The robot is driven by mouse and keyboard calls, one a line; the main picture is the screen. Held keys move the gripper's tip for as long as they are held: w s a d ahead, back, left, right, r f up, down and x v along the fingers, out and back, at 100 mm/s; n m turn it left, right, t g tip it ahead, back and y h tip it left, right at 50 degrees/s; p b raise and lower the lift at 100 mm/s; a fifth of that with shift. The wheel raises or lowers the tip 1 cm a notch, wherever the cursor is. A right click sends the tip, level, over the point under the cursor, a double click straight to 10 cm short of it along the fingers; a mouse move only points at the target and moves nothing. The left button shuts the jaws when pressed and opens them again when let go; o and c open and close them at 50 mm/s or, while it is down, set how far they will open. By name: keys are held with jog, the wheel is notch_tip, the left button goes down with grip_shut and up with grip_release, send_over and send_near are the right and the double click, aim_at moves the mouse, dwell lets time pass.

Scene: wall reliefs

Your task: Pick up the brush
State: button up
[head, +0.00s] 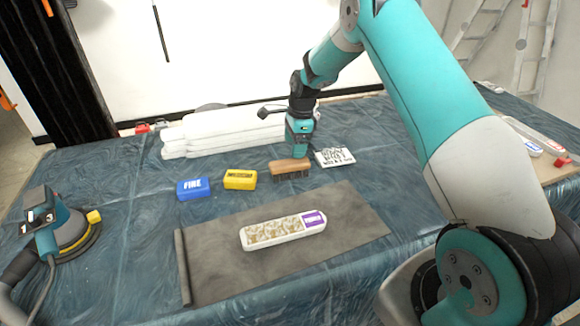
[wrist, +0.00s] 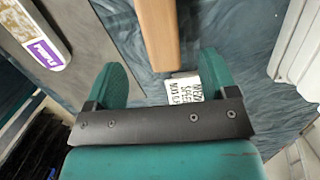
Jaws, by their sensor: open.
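My gripper (head: 298,153) is just behind and above the brush in the head view. In the wrist view my gripper (wrist: 161,65) is open, one teal finger on each side of the brush's near end, holding nothing. I cannot tell how high the fingertips are above it.
A white lettered card (head: 334,157) lies right of the brush. A yellow block (head: 240,179) and a blue block (head: 193,188) lie left. In front, a long white tray (head: 284,231) rests on a grey mat (head: 345,225). White rolls (head: 222,132) lie behind; a sander (head: 65,230) stands left.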

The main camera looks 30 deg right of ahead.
aim_at(290, 162)
jog(key=f, duration=0.3)
jog(key=a+f+p, duration=0.1)
jog(key=f, duration=0.2)
jog(key=f+p, duration=0.1)
jog(key=f, duration=0.2)
jog(key=shift+w+a, duration=0.25)
jog(key=shift+a, duration=0.1)
jog(key=c, duration=1)
